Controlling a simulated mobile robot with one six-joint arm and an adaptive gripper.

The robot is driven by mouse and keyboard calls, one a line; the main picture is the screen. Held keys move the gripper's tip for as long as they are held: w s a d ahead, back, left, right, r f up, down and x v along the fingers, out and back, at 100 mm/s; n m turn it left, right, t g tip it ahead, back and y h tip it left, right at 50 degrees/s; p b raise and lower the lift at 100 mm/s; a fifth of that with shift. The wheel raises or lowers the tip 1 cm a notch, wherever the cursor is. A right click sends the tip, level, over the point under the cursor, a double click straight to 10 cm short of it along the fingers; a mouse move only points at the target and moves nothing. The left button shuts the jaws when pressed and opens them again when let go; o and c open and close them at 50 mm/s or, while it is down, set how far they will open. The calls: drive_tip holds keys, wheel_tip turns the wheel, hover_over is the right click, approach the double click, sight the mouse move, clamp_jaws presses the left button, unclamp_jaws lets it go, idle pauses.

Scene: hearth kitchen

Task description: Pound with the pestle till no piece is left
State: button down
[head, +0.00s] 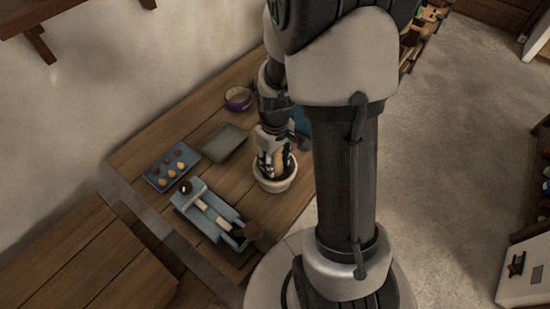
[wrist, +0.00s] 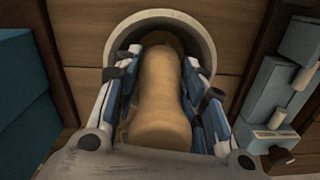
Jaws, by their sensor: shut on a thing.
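My gripper (wrist: 160,95) is shut on the wooden pestle (wrist: 158,100), one finger on each side of it. The pestle's far end is inside the pale round mortar (wrist: 207,38). In the head view the mortar (head: 276,186) stands on the wooden table, with my gripper (head: 274,160) right over it and the pestle (head: 287,158) partly showing between the fingers. The inside of the mortar is mostly hidden by the pestle and the gripper, so I cannot tell whether any pieces lie in it.
A blue tray (head: 158,184) with several small pieces lies left of the mortar. A light blue holder (head: 181,201) with long-handled tools lies in front left. Bare wood shows between them.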

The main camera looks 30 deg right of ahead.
sight(275, 154)
drive_tip(key=shift+f+b, duration=0.45)
drive_tip(key=shift+f, duration=0.35)
drive_tip(key=shift+r+p, duration=2)
drive_tip(key=shift+r, duration=0.35)
drive_tip(key=shift+f+b, duration=0.55)
drive_tip(key=shift+f, duration=0.2)
drive_tip(key=shift+r+p, duration=0.8)
drive_tip(key=shift+r, duration=0.05)
drive_tip(key=shift+f, duration=0.2)
drive_tip(key=shift+f+b, duration=0.65)
